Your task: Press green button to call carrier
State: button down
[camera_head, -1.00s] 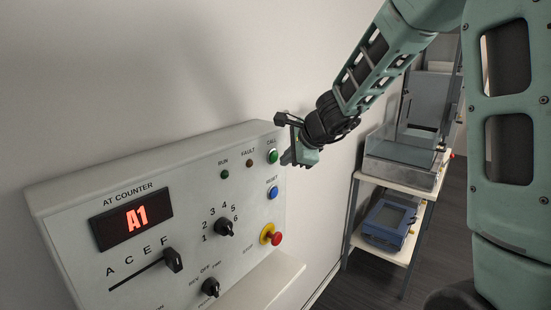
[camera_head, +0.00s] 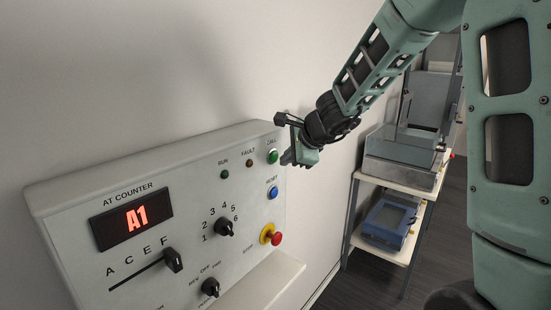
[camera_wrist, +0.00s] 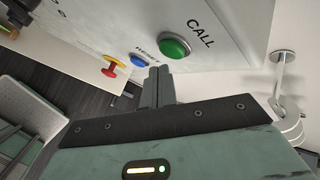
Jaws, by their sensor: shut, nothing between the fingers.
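The green CALL button (camera_head: 273,157) is at the upper right of the grey control panel (camera_head: 150,240). In the wrist view the green button (camera_wrist: 174,47) lies just beyond my fingertips and a little to their right. My gripper (camera_head: 287,159) is shut and empty, its tips close to the button from the right. In the wrist view its two fingers (camera_wrist: 160,72) are together, pointing at the panel. A small gap seems to lie between tips and button; I cannot tell for certain whether they touch. The display (camera_head: 137,217) reads A1.
Below the green button are the blue RESET button (camera_head: 273,193) and a red stop knob (camera_head: 276,238) on yellow. Dials and a slider fill the panel's lower part. A hook (camera_wrist: 283,57) shows in the wrist view.

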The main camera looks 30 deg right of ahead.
jog(key=shift+w, duration=0.1)
jog(key=shift+w+a, duration=0.15)
jog(key=shift+w, duration=0.15)
